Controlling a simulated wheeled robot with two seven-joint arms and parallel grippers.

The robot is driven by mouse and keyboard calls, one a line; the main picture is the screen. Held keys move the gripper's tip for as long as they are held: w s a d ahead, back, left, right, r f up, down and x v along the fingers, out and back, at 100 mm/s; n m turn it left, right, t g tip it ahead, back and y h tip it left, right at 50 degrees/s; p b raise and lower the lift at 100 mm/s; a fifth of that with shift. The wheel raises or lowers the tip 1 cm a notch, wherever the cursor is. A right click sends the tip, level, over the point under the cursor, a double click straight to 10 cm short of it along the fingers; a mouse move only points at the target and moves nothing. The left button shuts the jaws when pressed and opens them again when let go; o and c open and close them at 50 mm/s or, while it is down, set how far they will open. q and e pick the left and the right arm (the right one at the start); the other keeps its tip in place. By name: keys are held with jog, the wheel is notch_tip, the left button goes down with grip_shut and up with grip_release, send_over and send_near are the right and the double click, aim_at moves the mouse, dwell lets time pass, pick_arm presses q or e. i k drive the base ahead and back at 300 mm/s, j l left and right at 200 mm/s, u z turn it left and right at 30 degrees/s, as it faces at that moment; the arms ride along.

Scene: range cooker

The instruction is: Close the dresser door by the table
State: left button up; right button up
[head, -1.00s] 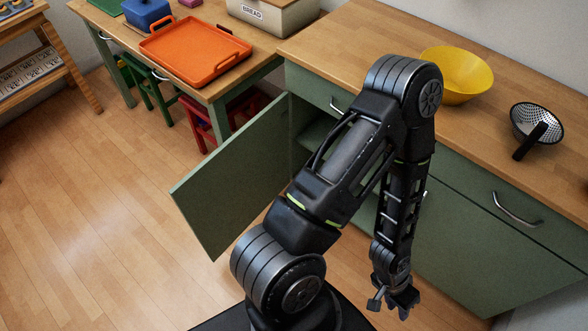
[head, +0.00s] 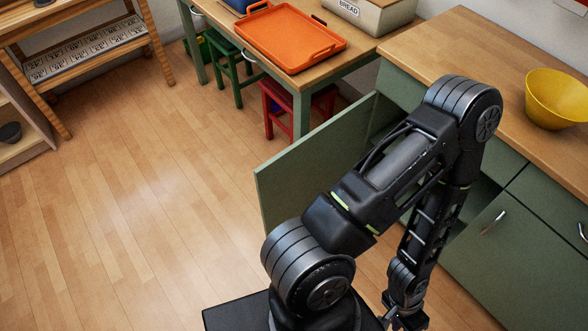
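The green dresser door (head: 290,168) stands wide open at the dresser's left end, beside the wooden table (head: 185,5). It swings out over the floor, and its lower right part is hidden behind my arm. The green dresser (head: 515,245) has a wooden top and a dark opening partly visible behind my arm. My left gripper (head: 405,322) hangs low at the bottom edge, right of the door and apart from it. Its fingertips are cut off by the frame, so its opening is unclear. My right gripper is not in view.
An orange tray (head: 285,35) and a bread box (head: 365,12) are on the table. A red stool (head: 275,105) and a green stool (head: 228,65) stand under it. A yellow bowl (head: 557,98) sits on the dresser top. The wooden floor (head: 130,200) left of the door is clear.

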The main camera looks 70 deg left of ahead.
aim_at(285, 184)
jog(key=k+j, duration=0.6)
jog(key=j, duration=0.15)
jog(key=k+j+u, duration=0.1)
jog(key=k+j, duration=0.5)
jog(key=i+j, duration=0.1)
jog(key=j, duration=0.9)
jog(key=i+j, duration=0.15)
jog(key=j, duration=1.45)
jog(key=k+j, duration=0.15)
jog(key=j, duration=1)
jog(key=k+z, duration=0.05)
